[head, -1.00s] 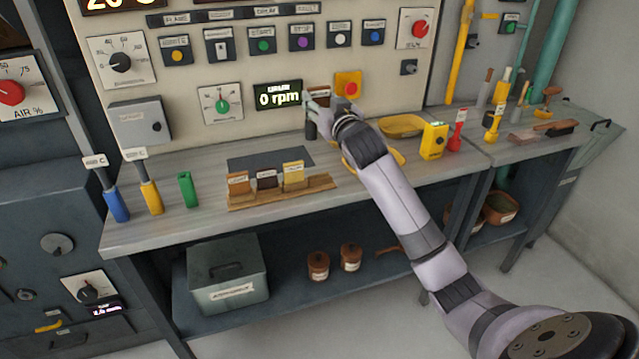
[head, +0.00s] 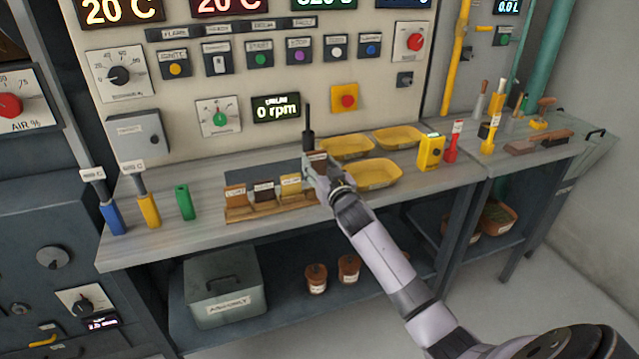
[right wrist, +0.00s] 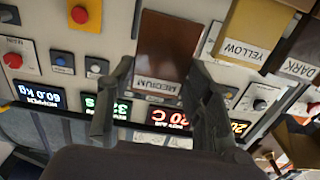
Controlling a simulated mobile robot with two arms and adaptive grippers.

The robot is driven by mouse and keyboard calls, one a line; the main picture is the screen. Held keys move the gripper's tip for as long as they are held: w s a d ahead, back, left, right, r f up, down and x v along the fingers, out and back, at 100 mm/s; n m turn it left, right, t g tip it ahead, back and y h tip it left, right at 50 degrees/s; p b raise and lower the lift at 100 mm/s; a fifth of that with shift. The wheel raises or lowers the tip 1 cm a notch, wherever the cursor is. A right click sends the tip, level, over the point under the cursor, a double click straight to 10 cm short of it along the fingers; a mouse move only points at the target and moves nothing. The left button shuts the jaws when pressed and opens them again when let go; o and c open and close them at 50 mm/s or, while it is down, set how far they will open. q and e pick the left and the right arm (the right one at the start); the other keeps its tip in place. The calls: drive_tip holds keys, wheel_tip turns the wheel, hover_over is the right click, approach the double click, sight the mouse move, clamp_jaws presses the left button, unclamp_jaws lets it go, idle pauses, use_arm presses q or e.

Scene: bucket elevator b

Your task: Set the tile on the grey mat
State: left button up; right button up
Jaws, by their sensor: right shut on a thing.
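My right gripper (head: 318,163) is shut on a brown tile (head: 316,156). In the right wrist view the tile (right wrist: 168,45) is held between the two fingers (right wrist: 160,78), and its label reads MEDIUM. In the head view the tile is above the bench, near the right edge of the dark grey mat (head: 250,171). The mat lies flat on the bench, behind a wooden rack; the arm and tiles hide parts of it. My left gripper is not in view.
The wooden rack (head: 240,214) holds three labelled tiles in front of the mat; YELLOW (right wrist: 246,35) and DARK (right wrist: 297,50) show in the wrist view. A dark upright thing (head: 308,125) stands behind the gripper. Yellow trays (head: 372,175) are to the right.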

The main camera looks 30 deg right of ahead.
wheel_tip(320, 180, down, 6)
drive_tip(key=shift+r, duration=0.25)
drive_tip(key=shift+f, duration=0.15)
drive_tip(key=o, duration=1.2)
